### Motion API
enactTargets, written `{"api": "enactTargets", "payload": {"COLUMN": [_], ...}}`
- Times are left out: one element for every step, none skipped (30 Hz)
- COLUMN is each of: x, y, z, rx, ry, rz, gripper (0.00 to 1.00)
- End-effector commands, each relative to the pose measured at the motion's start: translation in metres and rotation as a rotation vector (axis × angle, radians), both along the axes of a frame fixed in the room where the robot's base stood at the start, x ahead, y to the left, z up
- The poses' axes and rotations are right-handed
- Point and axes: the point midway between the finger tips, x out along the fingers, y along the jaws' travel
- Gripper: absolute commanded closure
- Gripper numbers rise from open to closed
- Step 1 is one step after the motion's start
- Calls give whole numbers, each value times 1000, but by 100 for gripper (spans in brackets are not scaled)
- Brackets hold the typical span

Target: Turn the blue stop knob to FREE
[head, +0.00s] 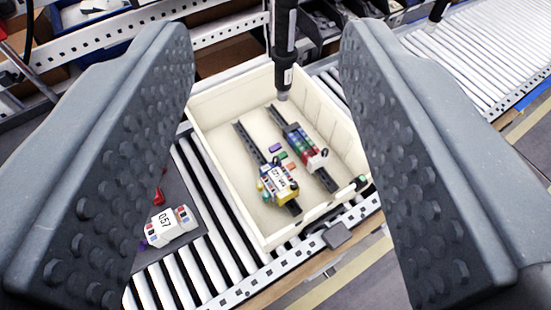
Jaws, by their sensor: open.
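My gripper (268,48) is open and empty, with one grey studded jaw at each side of the view. A black screwdriver (284,50) hangs upright between the jaws, farther off, its tip over the cream bin. I cannot make out a blue stop knob or a FREE mark in this view. The upper end of the screwdriver is cut off by the top edge, and the jaws hide parts of both sides.
The cream bin (226,98) stands on a roller conveyor (172,268) and holds two dark rails with coloured parts. A white block marked 057 (166,225) lies on a dark plate at the left. A grey block (337,235) sits at the conveyor's near rail.

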Motion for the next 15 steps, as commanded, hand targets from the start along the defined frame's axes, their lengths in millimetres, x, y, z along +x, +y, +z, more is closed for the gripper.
{"api": "enactTargets", "payload": {"x": [3, 6, 12, 18, 25, 36, 44, 53, 66, 74, 83, 94, 102, 110, 119], "y": [0, -1, -1, -2, -2, -4, -5, -6, -8, -9, -11, -13, -15, -16, -19], "z": [-3, -7, -14, -21, -30, -43, -55, -67, -85, -99, -112, -130, -144, -157, -174], "rx": [-2, -5, -10, -15, -21, -29, -38, -46, -60, -69, -78, -89, -100, -107, -117], "ry": [7, 14, 28, 42, 60, 87, 108, 132, 169, 195, 220, 252, 276, 298, 327], "rz": [3, 5, 11, 16, 22, 33, 43, 52, 66, 78, 88, 103, 115, 126, 141], "gripper": [59, 59, 59, 59, 59, 59, 59, 59, 59, 59, 59, 59, 59, 59, 59]}}
